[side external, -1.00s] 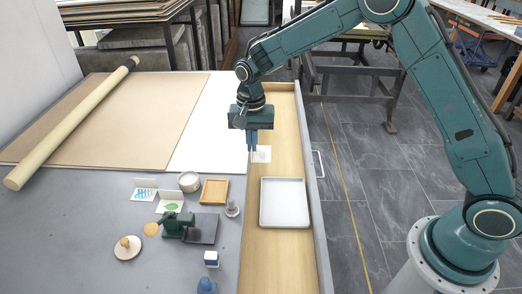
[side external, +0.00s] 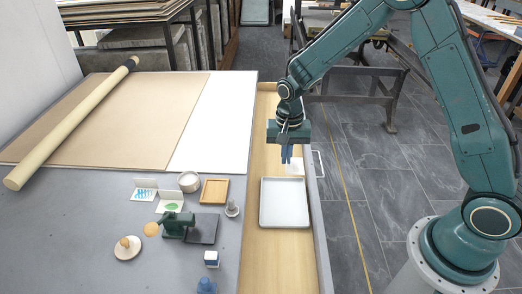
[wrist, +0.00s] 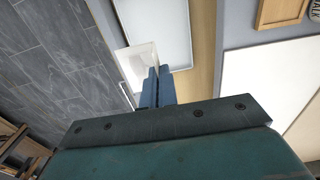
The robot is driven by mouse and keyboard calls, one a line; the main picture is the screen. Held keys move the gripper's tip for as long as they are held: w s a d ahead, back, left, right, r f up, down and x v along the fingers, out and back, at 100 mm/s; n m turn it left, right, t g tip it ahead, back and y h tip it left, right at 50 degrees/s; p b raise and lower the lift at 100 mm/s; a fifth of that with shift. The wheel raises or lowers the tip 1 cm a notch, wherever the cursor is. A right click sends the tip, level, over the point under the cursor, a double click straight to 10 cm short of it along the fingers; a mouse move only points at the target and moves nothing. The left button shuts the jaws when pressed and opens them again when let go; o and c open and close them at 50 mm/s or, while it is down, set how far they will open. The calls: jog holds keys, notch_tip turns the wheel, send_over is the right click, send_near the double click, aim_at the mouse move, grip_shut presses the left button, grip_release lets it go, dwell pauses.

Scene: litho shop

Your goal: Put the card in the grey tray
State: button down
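The card (side external: 297,168) is small and white. My gripper (side external: 287,160) is shut on it and holds it over the wooden drawer, just behind the far edge of the grey tray. In the wrist view the card (wrist: 136,62) sticks out past the fingertips (wrist: 158,70), which are close together, and it overlaps the tray's corner in the picture. The grey tray (side external: 285,206) lies flat and empty in the drawer; part of it also shows in the wrist view (wrist: 160,28).
The tray sits in an open wooden drawer (side external: 268,262) with a raised grey front (side external: 319,215). On the bench at left are a wooden tray (side external: 214,191), a green press-like tool (side external: 178,225), a round tub (side external: 189,181) and a small metal weight (side external: 232,209).

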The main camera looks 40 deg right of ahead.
notch_tip(320, 180, down, 9)
dwell(0.3)
jog(key=shift+f, duration=0.1)
jog(key=shift+f, duration=3.05)
jog(key=shift+f, duration=0.15)
dwell(0.7)
jog(key=c, duration=2.1)
grip_release()
jog(key=o, duration=0.5)
jog(key=c, duration=0.3)
